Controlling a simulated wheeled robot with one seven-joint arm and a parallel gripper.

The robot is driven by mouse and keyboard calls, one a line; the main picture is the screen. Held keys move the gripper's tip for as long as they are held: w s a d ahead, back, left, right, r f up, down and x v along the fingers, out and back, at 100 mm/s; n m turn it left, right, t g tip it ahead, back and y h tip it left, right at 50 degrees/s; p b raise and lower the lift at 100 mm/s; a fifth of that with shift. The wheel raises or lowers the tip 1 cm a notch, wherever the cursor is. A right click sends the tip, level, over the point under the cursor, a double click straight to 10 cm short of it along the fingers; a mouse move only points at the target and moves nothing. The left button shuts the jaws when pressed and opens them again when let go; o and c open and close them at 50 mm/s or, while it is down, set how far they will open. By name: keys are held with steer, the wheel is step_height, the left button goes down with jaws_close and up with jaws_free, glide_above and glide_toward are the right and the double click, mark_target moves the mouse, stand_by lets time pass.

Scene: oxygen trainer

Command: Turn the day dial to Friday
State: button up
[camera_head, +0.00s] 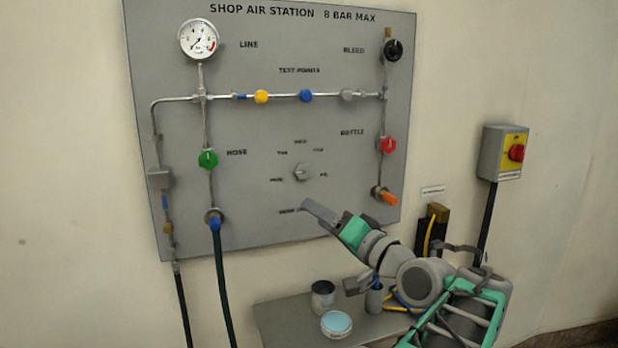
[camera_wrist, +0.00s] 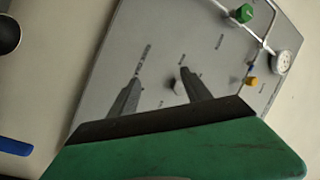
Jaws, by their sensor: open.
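The day dial (camera_head: 302,172) is a small grey knob on the lower middle of the grey panel (camera_head: 250,190). Small day labels stand around it, with the Friday label (camera_head: 323,174) to its right. I cannot tell which label the knob points at. My gripper (camera_head: 307,208) is below the dial in the head view, apart from it. In the wrist view my open gripper (camera_wrist: 160,76) points at the panel, and the pale dial (camera_wrist: 178,87) shows between the fingers, close to the right one. Nothing is held.
The panel carries a gauge (camera_head: 198,39), a green hose valve (camera_head: 208,159), a red bottle valve (camera_head: 388,146) and an orange-handled valve (camera_head: 385,197). A shelf (camera_head: 285,325) below holds a cup (camera_head: 322,297) and a tin (camera_head: 336,324). The panel around the dial is clear.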

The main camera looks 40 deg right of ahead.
mark_target(305, 173)
steer(key=w+r+n, duration=0.2)
steer(key=n, duration=0.4)
steer(key=w+d+r+n+t+h+p, duration=0.1)
steer(key=w+r+n, duration=0.1)
steer(key=n, duration=0.4)
steer(key=w+d+r+n+t, duration=0.1)
steer(key=w+r+n, duration=0.1)
steer(key=n, duration=0.4)
steer(key=shift+w+d+r+p, duration=0.1)
steer(key=shift+w+r+p, duration=0.15)
steer(key=shift+w+p, duration=0.1)
jaws_close()
